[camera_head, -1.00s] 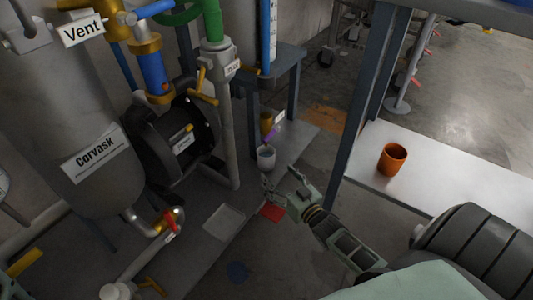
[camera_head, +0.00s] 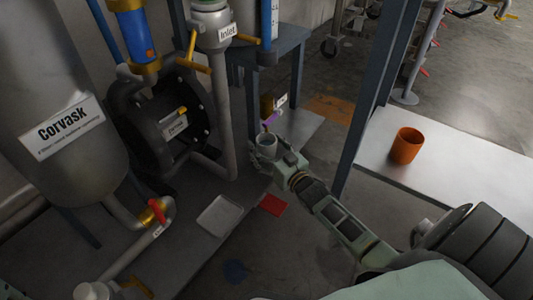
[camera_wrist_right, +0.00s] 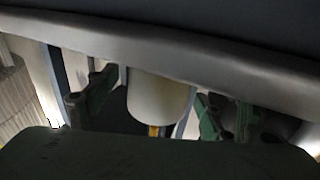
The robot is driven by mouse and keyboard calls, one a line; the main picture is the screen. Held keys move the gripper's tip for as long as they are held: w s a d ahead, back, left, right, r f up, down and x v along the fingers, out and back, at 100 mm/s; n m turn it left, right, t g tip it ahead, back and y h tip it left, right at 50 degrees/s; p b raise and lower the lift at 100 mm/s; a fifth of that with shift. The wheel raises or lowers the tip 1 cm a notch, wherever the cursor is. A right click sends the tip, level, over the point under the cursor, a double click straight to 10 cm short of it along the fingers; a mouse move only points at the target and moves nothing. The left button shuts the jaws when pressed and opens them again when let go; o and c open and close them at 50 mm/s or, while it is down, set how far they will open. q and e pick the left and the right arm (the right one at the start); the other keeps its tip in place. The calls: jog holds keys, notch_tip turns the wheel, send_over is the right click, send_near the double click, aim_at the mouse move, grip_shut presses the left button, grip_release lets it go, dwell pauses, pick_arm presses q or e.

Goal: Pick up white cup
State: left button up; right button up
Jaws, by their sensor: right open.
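The white cup (camera_head: 267,144) stands upright on the grey platform below the inlet valve, in the middle of the head view. My right gripper (camera_head: 272,158) is at the cup, its fingers partly hidden behind its own palm and the cup. In the right wrist view the cup (camera_wrist_right: 160,98) shows between the two green fingers of the open right gripper (camera_wrist_right: 150,108). A gap shows on each side of the cup there.
An orange cup (camera_head: 405,146) stands on the white table (camera_head: 464,167) at the right. A yellow-brown container (camera_head: 267,105) and a purple item (camera_head: 270,119) are just behind the white cup. A white tray (camera_head: 220,215) and a red square (camera_head: 272,205) lie nearer. Pipes and a pump stand left.

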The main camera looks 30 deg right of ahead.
jog(key=shift+w, duration=0.15)
jog(key=shift+c, duration=0.4)
jog(key=c, duration=1.1)
jog(key=shift+c, duration=0.4)
jog(key=shift+r, duration=0.15)
